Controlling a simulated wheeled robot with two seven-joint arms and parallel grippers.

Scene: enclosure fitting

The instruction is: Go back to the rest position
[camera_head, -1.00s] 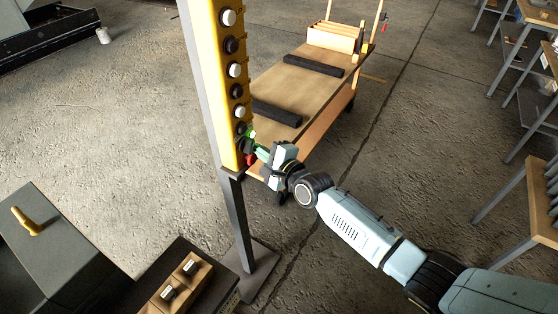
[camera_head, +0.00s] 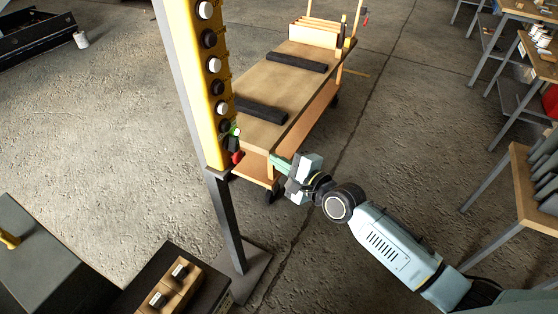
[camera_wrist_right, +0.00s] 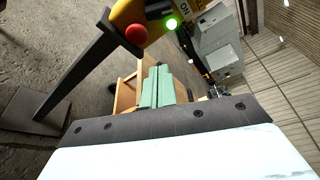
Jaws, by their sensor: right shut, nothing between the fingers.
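My right gripper (camera_head: 277,161) is shut and empty. It stands to the right of the lower end of the yellow control panel (camera_head: 207,90), with a visible gap between them. The panel carries black and white round knobs, a lit green button (camera_head: 235,131) and a red button (camera_head: 237,157) at its lower end. In the right wrist view my closed green fingers (camera_wrist_right: 158,86) point toward the panel, whose red button (camera_wrist_right: 136,34) and lit green light (camera_wrist_right: 172,23) show beyond the fingertips. My left gripper is not in view.
The panel's grey post (camera_head: 227,220) rises from a floor plate. Behind it stands a wooden cart (camera_head: 270,85) with two black bars. A dark box with wooden blocks (camera_head: 172,290) is at the front. Workbenches (camera_head: 525,190) line the right. Open floor lies between.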

